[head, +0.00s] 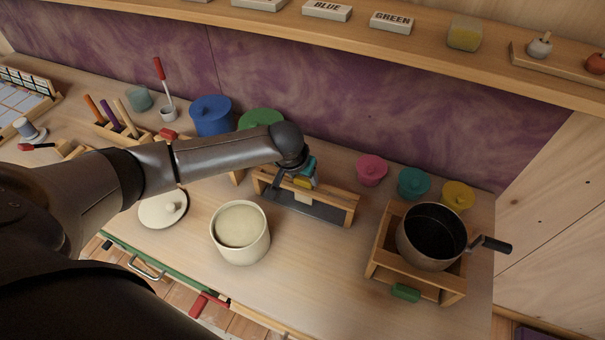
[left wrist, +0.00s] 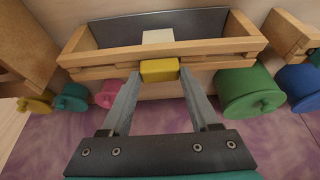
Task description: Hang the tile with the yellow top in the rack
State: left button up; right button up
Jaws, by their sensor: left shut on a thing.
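The tile has a yellow top (head: 302,182) and a cream body (head: 302,197). My left gripper (head: 304,176) is shut on the tile at the wooden rack (head: 348,206). In the left wrist view the yellow top (left wrist: 159,70) sits between the fingertips of the left gripper (left wrist: 160,76), close to the rails of the rack (left wrist: 215,72). The cream body (left wrist: 158,37) shows on the far side of the rails, over a dark plate. I cannot tell whether the top rests on the rails. My right gripper is not in view.
A cream pot (head: 240,250) and a round lid (head: 163,208) stand in front of the rack. A dark saucepan (head: 432,238) sits on a wooden stand at the right. Pink (head: 371,170), teal (head: 414,183) and yellow (head: 457,196) lidded pots line the back. A shelf (head: 470,70) runs above.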

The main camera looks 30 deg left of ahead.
pick_arm(q)
jog(key=o, duration=1.2)
jog(key=shift+r, duration=0.1)
jog(key=p+v, duration=0.1)
jog(key=v, duration=1.4)
jog(key=shift+p, duration=0.4)
jog(key=shift+s, duration=0.1)
jog(key=shift+s, duration=0.1)
